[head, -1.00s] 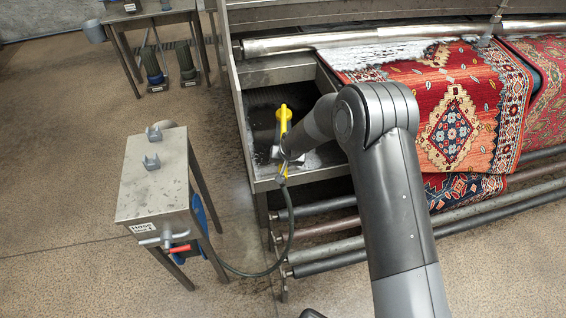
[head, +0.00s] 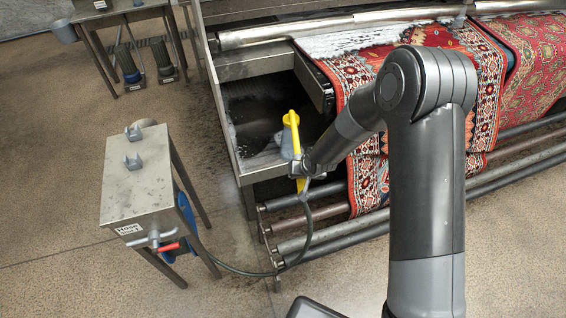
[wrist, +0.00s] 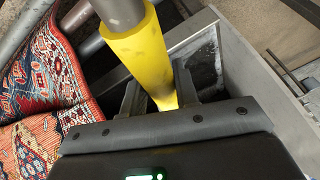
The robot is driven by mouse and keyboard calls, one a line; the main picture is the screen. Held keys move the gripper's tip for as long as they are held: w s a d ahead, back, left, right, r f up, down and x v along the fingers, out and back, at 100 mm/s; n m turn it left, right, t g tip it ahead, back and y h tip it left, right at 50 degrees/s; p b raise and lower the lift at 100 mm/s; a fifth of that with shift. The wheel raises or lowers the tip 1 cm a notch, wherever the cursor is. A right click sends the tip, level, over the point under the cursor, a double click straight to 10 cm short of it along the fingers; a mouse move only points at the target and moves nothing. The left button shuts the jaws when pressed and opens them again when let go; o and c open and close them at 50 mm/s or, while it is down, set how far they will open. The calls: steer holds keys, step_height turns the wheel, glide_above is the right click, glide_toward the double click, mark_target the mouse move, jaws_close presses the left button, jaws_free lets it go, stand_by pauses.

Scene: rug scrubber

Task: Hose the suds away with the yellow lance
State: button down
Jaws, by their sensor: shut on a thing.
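The yellow lance (head: 291,131) is held by my gripper (head: 301,168) over the front edge of the metal trough. In the wrist view the lance (wrist: 138,52) passes between the two dark fingers of my gripper (wrist: 160,95), which is shut on it. The dark hose runs from the lance's lower end down to the floor. White suds (head: 345,42) lie along the rug's upper edge, below the metal roller. The red patterned rug (head: 425,80) hangs over the machine; my arm hides part of it.
A metal stand (head: 150,185) with empty grey cradles and a red-handled valve (head: 168,247) is at the left. The hose (head: 245,271) trails from it. The trough (head: 240,150) has raised walls. Metal rollers (head: 335,235) run along the front.

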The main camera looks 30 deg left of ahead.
steer(key=w+a, duration=0.8)
steer(key=w, duration=0.1)
steer(key=shift+w, duration=0.2)
stand_by(2.8)
steer(key=shift+w+r, duration=0.1)
steer(key=shift+r, duration=0.05)
